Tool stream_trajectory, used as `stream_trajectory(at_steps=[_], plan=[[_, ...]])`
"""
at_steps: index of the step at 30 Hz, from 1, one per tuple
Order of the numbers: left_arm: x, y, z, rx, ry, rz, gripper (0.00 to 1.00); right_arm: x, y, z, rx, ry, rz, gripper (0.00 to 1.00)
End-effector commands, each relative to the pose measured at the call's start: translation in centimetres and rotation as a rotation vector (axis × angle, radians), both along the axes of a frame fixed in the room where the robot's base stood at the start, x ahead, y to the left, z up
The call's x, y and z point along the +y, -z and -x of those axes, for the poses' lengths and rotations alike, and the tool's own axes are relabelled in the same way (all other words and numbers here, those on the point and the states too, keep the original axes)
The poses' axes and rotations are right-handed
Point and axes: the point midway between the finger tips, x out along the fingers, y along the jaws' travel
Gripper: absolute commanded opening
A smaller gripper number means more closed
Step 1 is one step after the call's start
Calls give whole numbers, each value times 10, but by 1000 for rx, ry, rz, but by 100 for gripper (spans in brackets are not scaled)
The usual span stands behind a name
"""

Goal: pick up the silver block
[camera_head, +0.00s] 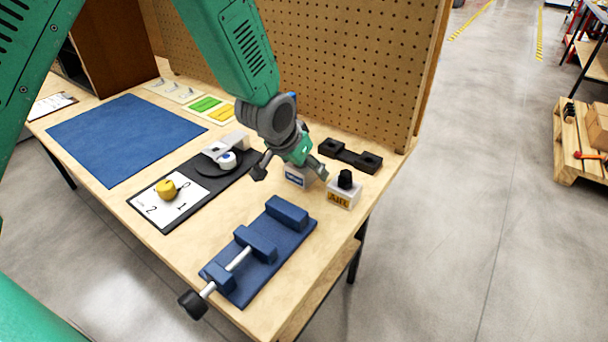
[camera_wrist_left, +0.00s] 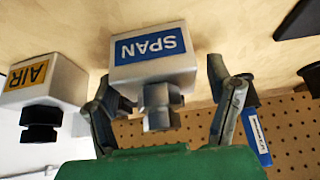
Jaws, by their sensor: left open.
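A silver-grey block with a blue SPAN label (camera_wrist_left: 152,72) and a grey knob is in the left wrist view, between the two fingers. It also shows in the head view (camera_head: 296,177), partly covered by the gripper. My left gripper (camera_head: 291,172) is open around this block, with one finger on either side; in the left wrist view the fingers (camera_wrist_left: 165,92) stand apart. I cannot tell whether they touch it. A similar block with a yellow AIR label (camera_head: 342,193) and a black knob stands beside it, also in the left wrist view (camera_wrist_left: 46,83). My right gripper is not in view.
A blue vise (camera_head: 262,250) lies on the table (camera_head: 190,262) in front. A black bracket (camera_head: 350,156) lies behind, near the pegboard (camera_head: 350,65).

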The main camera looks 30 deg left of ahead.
Motion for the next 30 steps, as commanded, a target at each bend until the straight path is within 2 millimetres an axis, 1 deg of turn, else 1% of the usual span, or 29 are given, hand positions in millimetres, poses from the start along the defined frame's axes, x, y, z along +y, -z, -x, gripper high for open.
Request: stream_trajectory(at_steps=[5, 6, 8, 9, 11, 12, 19, 22, 25, 30], plan=[[-4, -1, 0, -1, 1, -5, 74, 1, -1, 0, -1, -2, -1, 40], [-5, -2, -1, -1, 1, -7, 71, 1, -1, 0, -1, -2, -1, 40], [-6, -2, -1, -1, 1, -7, 50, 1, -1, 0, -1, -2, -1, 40], [-7, -3, -1, -1, 1, -8, 36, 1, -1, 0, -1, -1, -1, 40], [-8, -3, -1, 0, 1, -10, 14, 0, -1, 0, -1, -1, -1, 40], [-8, -3, -1, 0, 1, -10, 10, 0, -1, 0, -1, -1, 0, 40], [-5, -4, -1, -3, 1, -7, 11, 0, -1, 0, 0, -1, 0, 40], [-4, -10, -2, -5, 1, -4, 11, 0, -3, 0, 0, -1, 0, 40], [-4, -26, -2, -6, 1, -4, 11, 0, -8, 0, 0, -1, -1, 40], [-6, -63, -2, -7, 1, -7, 11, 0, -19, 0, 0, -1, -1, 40]])
